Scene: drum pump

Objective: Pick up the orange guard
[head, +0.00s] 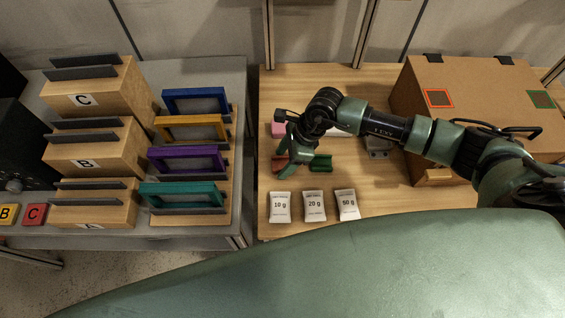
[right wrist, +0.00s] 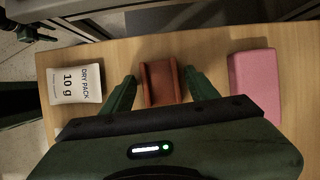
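The orange guard (right wrist: 160,83) is a rust-orange channel-shaped piece lying on the wooden table. In the right wrist view it lies between the two fingers of my right gripper (right wrist: 150,88). The fingers are open, one on each side, with a narrow gap visible at each side. In the head view my right gripper (head: 290,162) reaches down over the guard (head: 279,164) and partly hides it. A dark gripper shape, apparently my left gripper (right wrist: 38,36), shows small at the upper left of the right wrist view; its fingers are unclear.
A green channel piece (head: 320,163) lies just right of the guard. A pink block (head: 278,130) is behind it, and the 10 g pack (head: 280,206) in front. A cardboard box (head: 465,85) stands right. Coloured frames (head: 188,159) stand on the grey table at left.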

